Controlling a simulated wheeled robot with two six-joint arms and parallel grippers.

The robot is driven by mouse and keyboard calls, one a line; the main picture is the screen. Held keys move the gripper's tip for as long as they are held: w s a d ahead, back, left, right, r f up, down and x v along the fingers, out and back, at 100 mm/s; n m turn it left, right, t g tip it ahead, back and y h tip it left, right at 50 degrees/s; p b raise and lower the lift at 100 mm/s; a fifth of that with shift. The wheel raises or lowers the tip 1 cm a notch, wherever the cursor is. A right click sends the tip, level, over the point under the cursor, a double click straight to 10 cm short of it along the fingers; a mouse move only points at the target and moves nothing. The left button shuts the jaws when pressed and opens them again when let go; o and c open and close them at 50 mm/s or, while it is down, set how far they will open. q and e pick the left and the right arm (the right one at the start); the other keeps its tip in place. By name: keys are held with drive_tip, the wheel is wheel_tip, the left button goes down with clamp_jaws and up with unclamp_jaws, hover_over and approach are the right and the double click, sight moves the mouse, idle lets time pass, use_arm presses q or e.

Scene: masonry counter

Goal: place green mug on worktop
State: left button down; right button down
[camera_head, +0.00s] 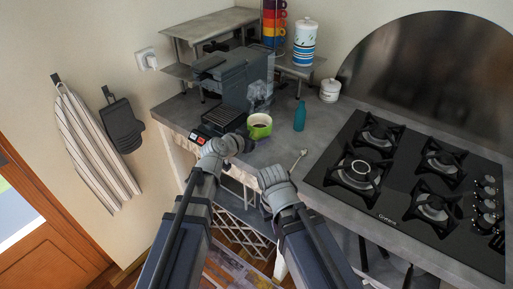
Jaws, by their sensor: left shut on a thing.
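The green mug (260,128) is upright with something dark inside, at the front part of the grey worktop (284,150), right of the coffee machine. My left gripper (246,144) is shut on the mug at its lower left side. The fingers are partly hidden, and I cannot tell whether the mug's base touches the worktop. My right gripper (272,180) is lower, near the worktop's front edge and away from the mug; its fingers are too unclear to tell open from shut.
The coffee machine (232,85) stands behind left. The gas hob (405,185) fills the right. Stacked cups (274,22) and a striped canister (304,45) are behind.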

use_arm(q)
drive_tip(key=shift+f+b, duration=1.75)
drive_tip(key=shift+f, duration=0.05)
drive_tip(key=shift+f, duration=0.15)
unclamp_jaws()
